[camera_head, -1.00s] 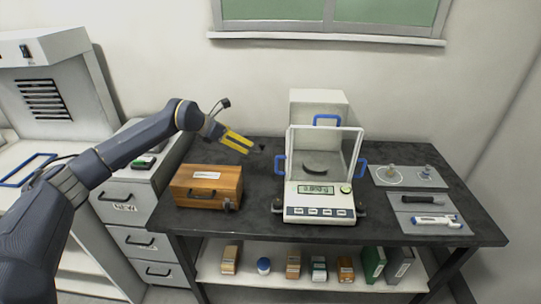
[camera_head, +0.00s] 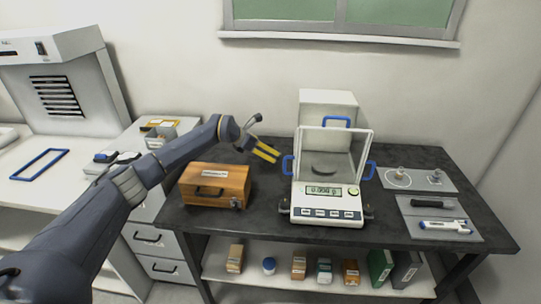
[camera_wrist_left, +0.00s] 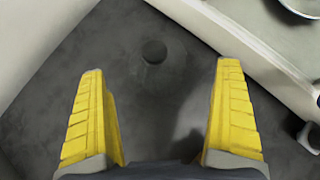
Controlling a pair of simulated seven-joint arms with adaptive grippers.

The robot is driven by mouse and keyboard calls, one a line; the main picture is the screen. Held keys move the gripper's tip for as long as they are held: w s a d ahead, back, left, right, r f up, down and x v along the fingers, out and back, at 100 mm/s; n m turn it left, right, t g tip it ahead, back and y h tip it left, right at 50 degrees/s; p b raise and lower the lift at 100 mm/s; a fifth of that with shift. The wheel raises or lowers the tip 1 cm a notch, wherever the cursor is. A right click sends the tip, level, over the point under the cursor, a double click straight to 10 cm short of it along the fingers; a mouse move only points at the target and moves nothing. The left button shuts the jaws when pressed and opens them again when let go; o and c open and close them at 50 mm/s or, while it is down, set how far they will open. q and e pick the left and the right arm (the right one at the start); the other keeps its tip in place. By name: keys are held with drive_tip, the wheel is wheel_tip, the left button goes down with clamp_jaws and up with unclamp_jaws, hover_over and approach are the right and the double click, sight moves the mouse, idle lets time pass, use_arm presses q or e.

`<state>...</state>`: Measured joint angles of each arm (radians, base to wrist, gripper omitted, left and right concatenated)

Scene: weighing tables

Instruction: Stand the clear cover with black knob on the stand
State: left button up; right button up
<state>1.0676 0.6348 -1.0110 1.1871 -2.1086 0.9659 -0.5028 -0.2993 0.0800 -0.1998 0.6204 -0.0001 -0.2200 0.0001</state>
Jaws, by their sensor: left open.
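The clear cover's black knob (camera_wrist_left: 154,51) shows in the left wrist view, with its faint see-through body below the knob against the dark tabletop. It lies between and beyond the two yellow fingers of my left gripper (camera_wrist_left: 161,70), which is open with nothing between the fingertips. In the head view my left gripper (camera_head: 277,157) hovers over the table between the wooden box and the balance, pointing right and down. There the fingers hide most of the cover's spot, and I cannot make the cover out. I cannot pick out the stand with certainty. My right gripper is not in view.
The balance (camera_head: 327,215) with its blue-handled glass shield stands right of my left gripper. The wooden box (camera_head: 215,183) is to the left. Dark tabletop is free around the cover.

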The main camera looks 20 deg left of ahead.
use_arm(q)
drive_tip(key=shift+x, duration=2.65)
drive_tip(key=shift+a, duration=0.15)
drive_tip(key=c, duration=1.3)
drive_tip(key=shift+c, duration=0.2)
drive_tip(key=shift+r, duration=0.1)
